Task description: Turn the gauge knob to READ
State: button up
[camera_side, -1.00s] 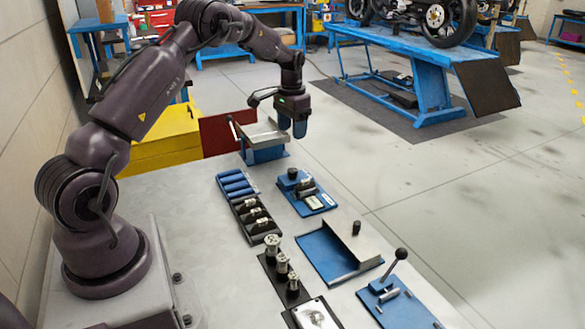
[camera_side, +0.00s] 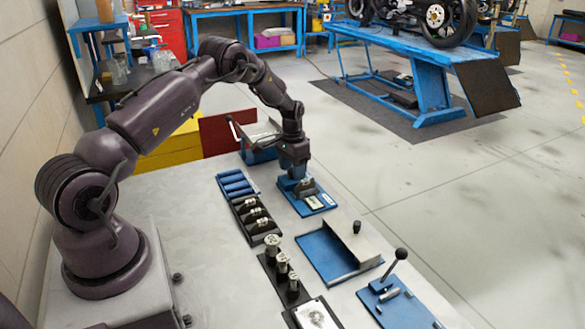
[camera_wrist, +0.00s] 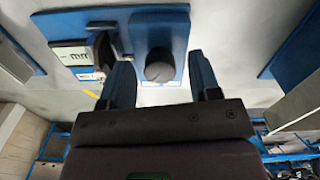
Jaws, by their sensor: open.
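The gauge knob (camera_wrist: 158,66) is a round, dark grey knob on a blue plate (camera_wrist: 180,20). In the wrist view it sits between the fingers of my gripper (camera_wrist: 160,62), with a gap on each side. My gripper is open and pointed down. In the side view my gripper (camera_side: 294,172) is low over the back end of the blue gauge plate (camera_side: 325,207) and hides the knob. A white label with dark marks (camera_wrist: 70,56) and a dark gauge part (camera_wrist: 103,50) lie beside the knob. I cannot read the knob's setting.
A blue tray with a raised metal plate (camera_side: 325,250) stands in front. A lever fixture (camera_side: 385,295) is nearer the camera. A rack of blue cylinders (camera_side: 236,183) and several metal parts (camera_side: 272,248) lie left. A metal-topped blue fixture (camera_side: 262,153) stands behind.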

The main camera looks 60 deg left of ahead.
jog(key=c, duration=0.9)
jog(key=n, duration=0.8)
jog(key=shift+n, duration=0.3)
jog(key=n, duration=0.3)
jog(key=shift+s+n, duration=0.1)
jog(key=shift+n, duration=2)
